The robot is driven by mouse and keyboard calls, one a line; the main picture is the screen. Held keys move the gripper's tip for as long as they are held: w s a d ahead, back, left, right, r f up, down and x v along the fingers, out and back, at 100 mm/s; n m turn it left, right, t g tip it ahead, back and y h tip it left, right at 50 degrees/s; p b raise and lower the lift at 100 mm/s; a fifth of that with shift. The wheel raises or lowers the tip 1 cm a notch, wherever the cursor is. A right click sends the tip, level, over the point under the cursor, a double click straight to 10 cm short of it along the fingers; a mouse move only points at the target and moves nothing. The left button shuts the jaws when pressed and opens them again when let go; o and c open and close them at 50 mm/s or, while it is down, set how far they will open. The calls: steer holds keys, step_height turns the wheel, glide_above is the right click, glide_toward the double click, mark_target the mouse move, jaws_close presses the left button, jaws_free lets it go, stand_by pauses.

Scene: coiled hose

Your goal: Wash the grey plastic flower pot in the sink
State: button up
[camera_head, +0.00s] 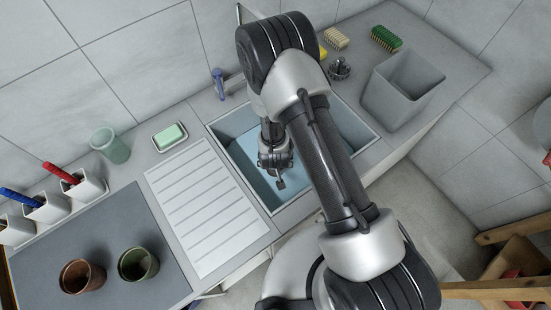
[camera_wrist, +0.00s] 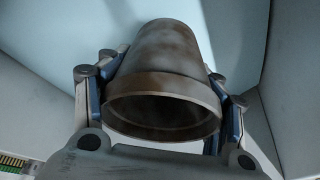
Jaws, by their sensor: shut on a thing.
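The grey flower pot (camera_wrist: 168,55) is between my gripper's fingers in the wrist view, its open rim facing the camera. Brown dirt stains mark its wall and rim. My gripper (camera_wrist: 163,88) is shut on it, one finger on each side. In the head view my gripper (camera_head: 277,166) is down inside the sink (camera_head: 237,122), over its pale blue interior. The pot cannot be made out clearly there. Whether it touches the basin floor cannot be told.
A tap (camera_head: 222,80) stands behind the sink. At left are a ribbed drainboard (camera_head: 200,205), soap dish (camera_head: 170,137), green cup (camera_head: 111,146), brown pot (camera_head: 82,277) and green pot (camera_head: 138,264).

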steer(key=shift+f+b, duration=2.1)
steer(key=shift+f, duration=1.3)
stand_by(0.4)
steer(key=shift+r+p, duration=7.65)
steer(key=shift+r, duration=3.35)
